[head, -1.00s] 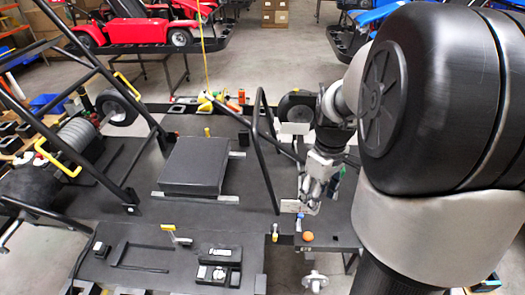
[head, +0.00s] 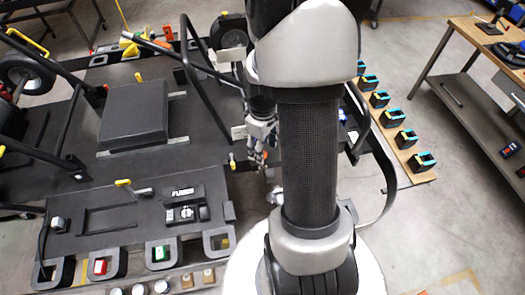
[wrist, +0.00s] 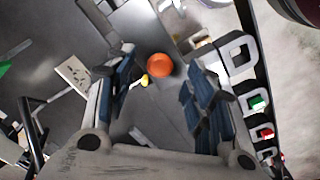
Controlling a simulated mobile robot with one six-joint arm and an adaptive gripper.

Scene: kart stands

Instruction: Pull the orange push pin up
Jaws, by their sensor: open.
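The orange push pin shows its round orange head (wrist: 159,66) in the wrist view, between the tips of my two blue-padded fingers and beyond them. My gripper (wrist: 160,88) is open, with clear gaps between the pin head and both fingers. In the head view my gripper (head: 259,157) points down near the right edge of the dark kart deck. There I cannot clearly make out the pin at the fingertips.
A small yellow knob (wrist: 145,80) sits close to the pin head. An orange-yellow peg (head: 232,161) stands left of my gripper. A black bent tube (head: 200,62) and a white plate (head: 239,132) are nearby. A wooden board (head: 405,160) with several black-and-blue holders lies right.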

